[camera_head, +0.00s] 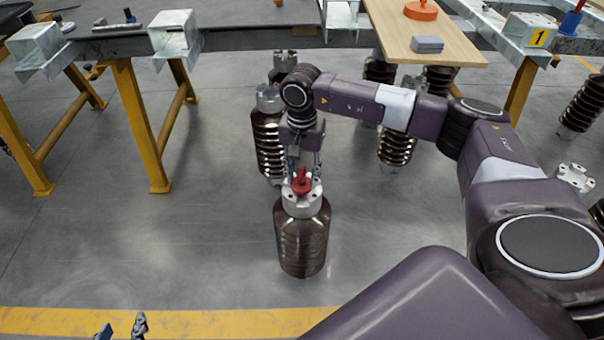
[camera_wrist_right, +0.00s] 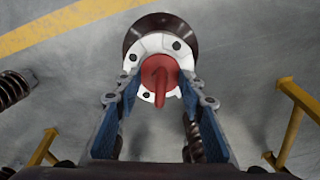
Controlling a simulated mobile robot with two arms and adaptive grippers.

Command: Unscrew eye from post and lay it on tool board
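The red eye (camera_head: 302,181) sits upright on the pale metal cap (camera_head: 300,200) of a brown ribbed post (camera_head: 302,240) standing on the floor. In the right wrist view the eye (camera_wrist_right: 160,78) shows from above, over the white flange (camera_wrist_right: 150,45). My right gripper (camera_head: 303,163) points down over the eye, its fingers on either side. In the wrist view its fingertips (camera_wrist_right: 163,82) are apart, with the eye between them; I see no clear contact. My left gripper (camera_head: 122,327) shows only its two separated fingertips at the bottom edge, empty. A wooden board (camera_head: 455,48) lies at the top right.
Yellow-legged benches (camera_head: 135,125) stand behind. Another brown post (camera_head: 268,140) stands just behind the near one. The floor left of the post is clear.

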